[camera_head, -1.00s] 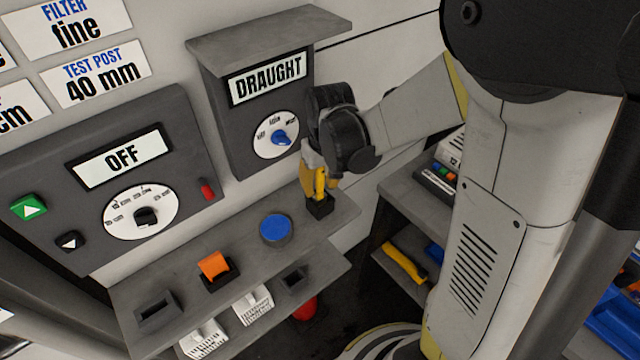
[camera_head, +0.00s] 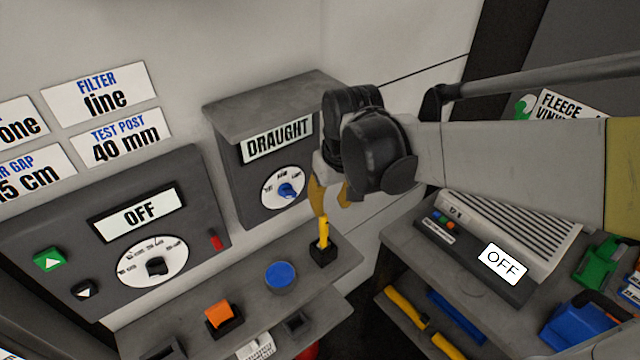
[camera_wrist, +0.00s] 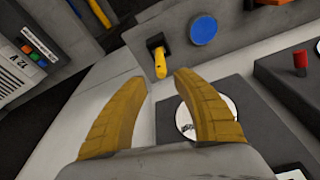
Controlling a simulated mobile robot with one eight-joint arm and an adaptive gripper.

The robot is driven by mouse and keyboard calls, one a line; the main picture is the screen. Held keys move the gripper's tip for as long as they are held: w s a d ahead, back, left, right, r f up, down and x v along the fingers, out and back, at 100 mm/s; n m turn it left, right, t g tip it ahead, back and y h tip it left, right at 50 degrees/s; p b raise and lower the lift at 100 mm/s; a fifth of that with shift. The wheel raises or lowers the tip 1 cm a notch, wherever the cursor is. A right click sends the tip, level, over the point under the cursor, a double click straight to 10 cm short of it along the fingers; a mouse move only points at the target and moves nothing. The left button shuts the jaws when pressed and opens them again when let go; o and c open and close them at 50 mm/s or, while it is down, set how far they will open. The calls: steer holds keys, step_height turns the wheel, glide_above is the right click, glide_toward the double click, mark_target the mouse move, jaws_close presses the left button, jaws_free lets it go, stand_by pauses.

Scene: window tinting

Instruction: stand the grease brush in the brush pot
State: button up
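The grease brush, with a yellow handle (camera_head: 323,232), stands upright in the small black brush pot (camera_head: 323,255) on the grey shelf under the draught panel. In the wrist view the yellow handle (camera_wrist: 160,62) sticks out of the black pot (camera_wrist: 156,41), beyond my fingertips. My gripper (camera_head: 330,197) is above the brush and apart from it. Its two yellow fingers (camera_wrist: 161,75) are spread with nothing between them. The brush's lower end is hidden inside the pot.
A blue disc (camera_head: 280,276) lies left of the pot, and an orange block (camera_head: 219,315) sits in a black holder further left. The draught panel (camera_head: 265,160) rises behind. A vented box (camera_head: 500,245) stands on the right-hand shelf. Space around the pot's right side is clear.

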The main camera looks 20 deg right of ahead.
steer(key=s+r+t, duration=0.4)
steer(key=s, duration=0.5)
steer(key=shift+s+m+t, duration=0.25)
steer(key=shift+m+t, duration=0.15)
steer(key=shift+a+r, duration=0.1)
